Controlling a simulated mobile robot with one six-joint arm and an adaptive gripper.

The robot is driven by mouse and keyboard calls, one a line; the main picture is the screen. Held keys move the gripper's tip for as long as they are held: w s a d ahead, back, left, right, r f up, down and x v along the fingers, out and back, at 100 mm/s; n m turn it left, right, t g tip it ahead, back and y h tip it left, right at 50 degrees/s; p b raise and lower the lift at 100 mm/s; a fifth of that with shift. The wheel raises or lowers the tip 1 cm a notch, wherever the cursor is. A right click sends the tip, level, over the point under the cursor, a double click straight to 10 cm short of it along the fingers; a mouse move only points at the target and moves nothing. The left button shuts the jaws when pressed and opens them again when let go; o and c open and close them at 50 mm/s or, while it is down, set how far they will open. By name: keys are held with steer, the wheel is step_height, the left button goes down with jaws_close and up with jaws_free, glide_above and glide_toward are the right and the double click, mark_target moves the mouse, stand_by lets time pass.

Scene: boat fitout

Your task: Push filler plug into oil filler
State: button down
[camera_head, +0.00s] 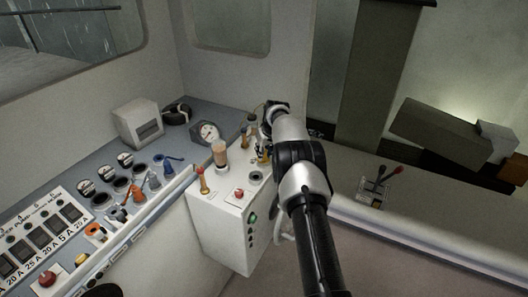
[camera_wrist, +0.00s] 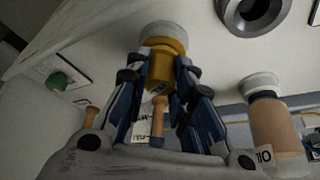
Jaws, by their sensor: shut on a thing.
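My gripper (camera_wrist: 165,88) is shut on the yellow filler plug (camera_wrist: 163,68), with blue fingers on both sides of it. The plug's far end meets a pale round collar (camera_wrist: 166,36) at the white surface, which looks like the oil filler; I cannot tell how deep the plug sits. In the head view my gripper (camera_head: 264,154) is over the white cabinet top, largely hidden by my arm. A bit of yellow shows there, but the plug and collar cannot be made out clearly.
The white cabinet (camera_head: 222,228) carries a beige cylinder (camera_head: 219,153), which is close by in the wrist view (camera_wrist: 276,128). A dark ring-edged opening (camera_head: 256,177), a red button (camera_head: 239,193) and an orange-handled lever (camera_head: 203,180) are near.

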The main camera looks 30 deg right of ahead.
steer(key=c, duration=1.3)
jaws_free()
steer(key=shift+r, duration=0.1)
steer(key=v, duration=1.2)
